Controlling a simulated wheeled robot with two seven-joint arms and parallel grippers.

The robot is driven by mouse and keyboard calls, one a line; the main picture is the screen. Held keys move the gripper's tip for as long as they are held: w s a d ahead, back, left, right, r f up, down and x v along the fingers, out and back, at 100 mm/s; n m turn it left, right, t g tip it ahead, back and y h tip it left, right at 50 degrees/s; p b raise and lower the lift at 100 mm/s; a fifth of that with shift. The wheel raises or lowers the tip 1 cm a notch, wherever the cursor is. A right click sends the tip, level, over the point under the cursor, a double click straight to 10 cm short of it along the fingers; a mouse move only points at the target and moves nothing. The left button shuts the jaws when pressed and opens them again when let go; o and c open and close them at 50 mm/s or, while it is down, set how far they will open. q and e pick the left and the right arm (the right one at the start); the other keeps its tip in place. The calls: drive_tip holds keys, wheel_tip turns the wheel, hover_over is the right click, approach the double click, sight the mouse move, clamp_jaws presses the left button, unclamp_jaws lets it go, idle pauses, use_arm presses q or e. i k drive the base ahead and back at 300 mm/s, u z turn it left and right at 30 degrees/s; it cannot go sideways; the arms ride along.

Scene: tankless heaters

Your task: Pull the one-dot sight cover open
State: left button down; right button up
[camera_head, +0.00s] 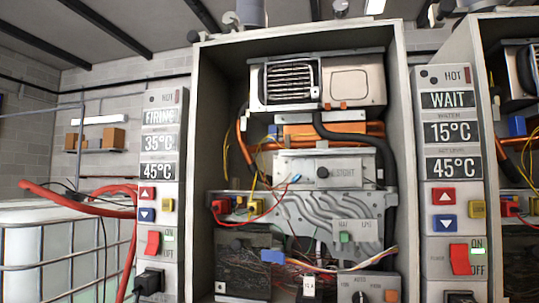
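A pale metal cover (300,168) with a dark round knob (322,172) sits in the middle of the open heater cabinet. The lettering right of the knob is partly legible and seems to read "SIGHT". The cover looks closed, lying flat across the heater. The left control panel (158,200) shows what looks like one dot beside "HOT", and reads "FIRING", 35°C and 45°C. The right panel (453,185) shows two dots and reads "WAIT", 15°C and 45°C. Neither of my grippers is in view.
Orange pipes (330,135) and a black hose (345,135) run just above the cover. Cabinet side walls (402,120) flank it. Wires and a grey dial box (368,288) are below. Another heater cabinet (515,100) stands at right. A caged white tank (50,240) is at left.

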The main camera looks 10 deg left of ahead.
sight(331, 173)
drive_tip(key=z, duration=2.4)
drive_tip(key=k, duration=1)
drive_tip(key=u, duration=1.65)
drive_tip(key=i, duration=0.5)
drive_tip(key=z, duration=0.05)
